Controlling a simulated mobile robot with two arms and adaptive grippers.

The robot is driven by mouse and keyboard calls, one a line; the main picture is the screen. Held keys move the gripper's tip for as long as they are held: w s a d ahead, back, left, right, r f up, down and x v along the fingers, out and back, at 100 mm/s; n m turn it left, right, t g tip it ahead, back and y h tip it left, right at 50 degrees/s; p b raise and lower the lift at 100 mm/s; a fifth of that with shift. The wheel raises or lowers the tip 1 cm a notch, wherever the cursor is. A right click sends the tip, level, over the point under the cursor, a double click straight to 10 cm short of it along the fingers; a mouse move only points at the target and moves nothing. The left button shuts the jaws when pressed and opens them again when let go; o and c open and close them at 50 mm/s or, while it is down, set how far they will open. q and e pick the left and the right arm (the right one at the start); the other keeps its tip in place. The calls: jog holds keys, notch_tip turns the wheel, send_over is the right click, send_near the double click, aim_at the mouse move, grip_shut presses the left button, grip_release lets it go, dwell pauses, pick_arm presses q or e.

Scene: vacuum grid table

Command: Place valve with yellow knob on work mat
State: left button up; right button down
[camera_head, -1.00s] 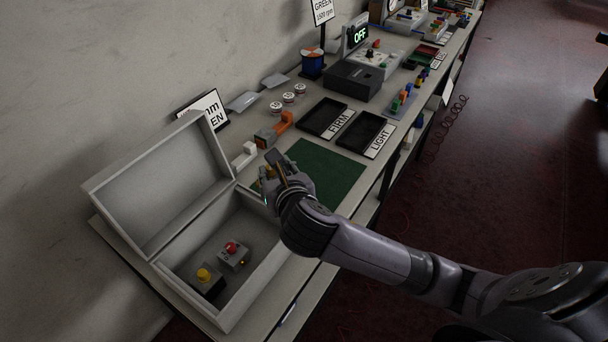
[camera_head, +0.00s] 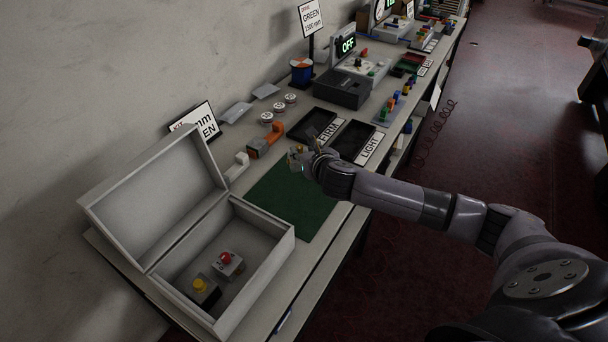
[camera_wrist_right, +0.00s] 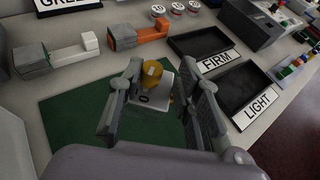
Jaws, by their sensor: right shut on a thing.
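My right gripper (camera_head: 306,160) is shut on a valve (camera_wrist_right: 148,103). The valve is a pale grey block with an orange-yellow knob (camera_wrist_right: 151,74) on top, seen between the fingers (camera_wrist_right: 165,100) in the right wrist view. The green work mat (camera_head: 290,205) lies flat on the table and also shows in the wrist view (camera_wrist_right: 70,115). The gripper appears over the mat's far right part, near the black trays; the valve's height above it is hard to tell. In the head view the fingers mostly hide the valve. My left gripper is not in view.
An open grey box (camera_head: 268,265) stands left of the mat, holding a yellow-knobbed block (camera_head: 201,287) and a red-knobbed block (camera_head: 227,262). Black trays marked FIRM (camera_head: 306,127) and LIGHT (camera_head: 352,141) lie beyond the mat. An orange-handled tool (camera_head: 265,140) lies behind it.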

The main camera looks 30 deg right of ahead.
notch_tip(320, 180, down, 5)
jog(key=shift+r, duration=0.15)
jog(key=shift+f, duration=2.35)
jog(key=shift+b, duration=0.3)
jog(key=c, duration=1.2)
grip_release()
jog(key=shift+o, duration=0.2)
jog(key=shift+s+r, duration=0.1)
jog(key=shift+s, duration=0.05)
jog(key=v, duration=1.1)
jog(key=shift+s+r+b, duration=0.2)
jog(key=shift+s+b, duration=0.1)
